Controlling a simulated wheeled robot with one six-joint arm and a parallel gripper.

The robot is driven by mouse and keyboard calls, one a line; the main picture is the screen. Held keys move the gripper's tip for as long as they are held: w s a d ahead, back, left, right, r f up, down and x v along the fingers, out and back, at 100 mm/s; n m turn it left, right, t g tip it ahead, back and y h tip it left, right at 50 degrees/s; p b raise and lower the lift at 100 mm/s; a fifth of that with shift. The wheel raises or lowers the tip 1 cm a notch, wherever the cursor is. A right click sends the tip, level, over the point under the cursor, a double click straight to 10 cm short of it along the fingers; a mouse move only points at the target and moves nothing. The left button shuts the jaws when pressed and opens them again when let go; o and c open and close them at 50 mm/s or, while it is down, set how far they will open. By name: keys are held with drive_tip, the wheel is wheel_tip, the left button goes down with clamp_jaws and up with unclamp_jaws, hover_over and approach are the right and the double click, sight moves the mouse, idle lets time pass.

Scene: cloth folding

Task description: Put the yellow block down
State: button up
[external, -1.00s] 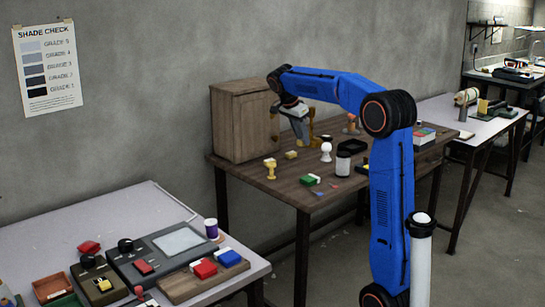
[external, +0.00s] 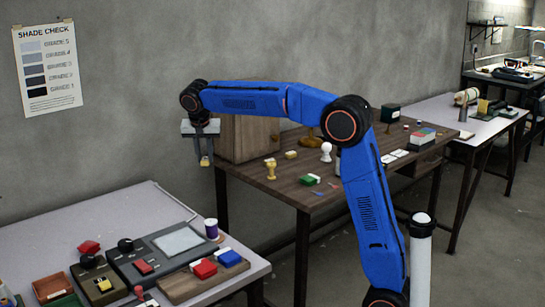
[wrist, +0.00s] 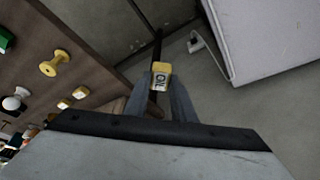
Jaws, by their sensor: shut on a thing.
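My gripper (external: 203,148) points down and is shut on a small yellow block (external: 204,162). The block also shows between the fingertips in the wrist view (wrist: 161,72), with dark lettering on a pale face. I hold it in the air, clear of any surface. It hangs left of the wooden cabinet, and the wrist view shows floor and the gap between the two tables beneath it. Another small yellow block (external: 291,155) lies on the wooden table (external: 290,188).
The grey table (external: 110,215) at the left front holds a dark console (external: 150,258), a wooden board with red and blue blocks, trays and a purple cup (external: 211,228). The wooden cabinet (external: 248,138) stands beside my gripper. The grey table's back part is clear.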

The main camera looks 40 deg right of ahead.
drive_tip(key=s+a+f+n+t+y, duration=0.15)
drive_tip(key=a+n, duration=0.35)
drive_tip(key=a, duration=1.4)
drive_tip(key=n+y, duration=0.1)
drive_tip(key=n, duration=0.2)
hover_over(132, 231)
drive_tip(key=s, duration=0.2)
drive_tip(key=shift+w+f, duration=0.2)
drive_tip(key=shift+f, duration=5)
drive_tip(key=shift+f, duration=0.1)
drive_tip(key=o, duration=1)
drive_tip(key=v, duration=1.2)
drive_tip(key=shift+w+d, duration=0.1)
drive_tip(key=shift+d, duration=0.05)
drive_tip(key=shift+d, duration=0.15)
